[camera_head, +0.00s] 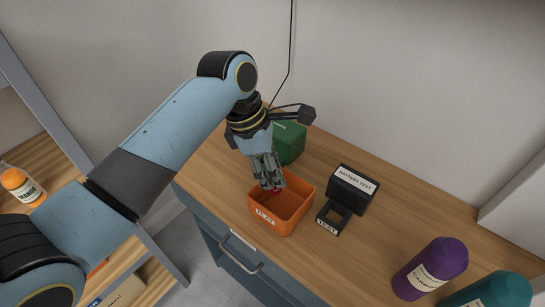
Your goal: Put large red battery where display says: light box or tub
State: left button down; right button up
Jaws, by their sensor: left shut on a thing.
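My left gripper (270,184) points down over the orange open container (297,213) and is shut on the red battery (272,191). Only a little red shows between the fingertips, at or just inside the container's back rim; I cannot tell whether it touches the container. The container's front label seems to read "FLAT". A green box (290,142) stands behind the gripper, partly hidden by it. To the right is a black tester (350,190) labelled "BATTERY TEST", with an empty-looking square cradle in front. I cannot read any display result. My right gripper is not in view.
A purple bottle (431,268) and a teal bottle (497,292) stand at the wooden counter's right front. The counter is clear between tester and bottles. An orange bottle (21,185) is on a shelf at the left. A drawer handle (240,256) juts out below the counter.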

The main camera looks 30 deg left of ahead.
pick_arm(q)
jog(key=shift+f, duration=0.25)
jog(key=c, duration=0.9)
grip_release()
jog(key=v, duration=1.2)
jog(key=shift+a, duration=0.1)
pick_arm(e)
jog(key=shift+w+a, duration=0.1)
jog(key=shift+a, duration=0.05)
